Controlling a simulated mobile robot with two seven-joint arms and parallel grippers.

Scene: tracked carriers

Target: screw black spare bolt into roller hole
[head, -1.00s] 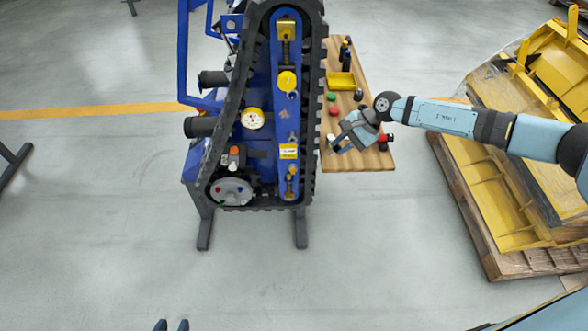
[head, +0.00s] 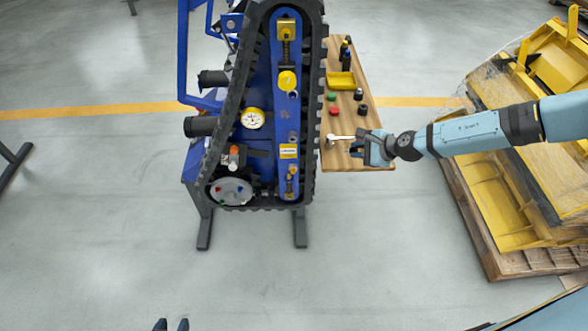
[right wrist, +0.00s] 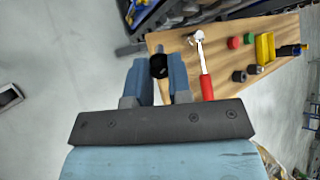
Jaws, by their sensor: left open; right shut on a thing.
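My right gripper (head: 368,148) is over the near end of the wooden table in the head view. In the right wrist view its two fingers are shut on a black cylindrical piece, the black bolt (right wrist: 158,66), whose round dark end shows between them. The silver roller disc (head: 231,192) sits low on the tracked carrier, left of this gripper and well apart from it. Red, blue and green spots show on the disc; its open hole is too small to tell. My left gripper (head: 171,325) is open and empty at the bottom edge, with only its fingertips showing.
On the wooden table (head: 345,120) are a red-handled ratchet (right wrist: 205,80), red and green caps (head: 332,103), two black pieces (head: 361,102), a yellow tray (head: 341,80) and dark bottles (head: 346,56). The black track (head: 318,110) borders the table. Pallets (head: 515,200) stand right. Floor in front is clear.

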